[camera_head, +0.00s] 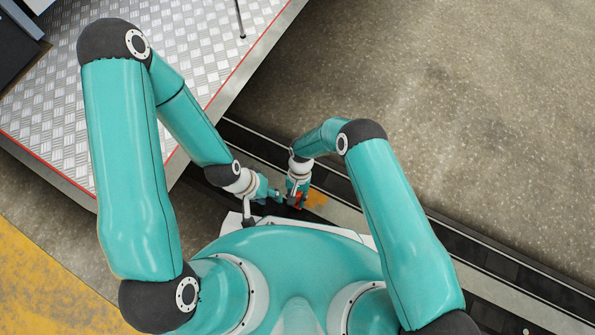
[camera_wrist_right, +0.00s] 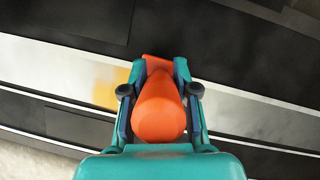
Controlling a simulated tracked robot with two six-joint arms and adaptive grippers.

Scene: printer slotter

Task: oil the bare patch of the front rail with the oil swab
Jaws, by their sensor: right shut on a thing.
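The oil swab (camera_wrist_right: 160,108) is orange, with a rounded body and a flat end piece beyond the fingertips. My right gripper (camera_wrist_right: 157,88) is shut on it, one finger on each side. In the head view the right gripper (camera_head: 298,192) is low over the front rail (camera_head: 345,214), a pale metal strip between dark bands. A yellow-orange patch (camera_head: 316,198) on the rail lies just right of it; in the wrist view this patch (camera_wrist_right: 108,86) is left of the swab. Whether the swab touches the rail is hidden. My left gripper (camera_head: 266,192) is close left of the right one; its fingers are unclear.
A raised checker-plate platform (camera_head: 215,50) with a red edge line fills the upper left. Bare concrete floor (camera_head: 450,100) lies open beyond the rail. A yellow floor marking (camera_head: 45,285) is at the lower left. The two grippers have little room between them.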

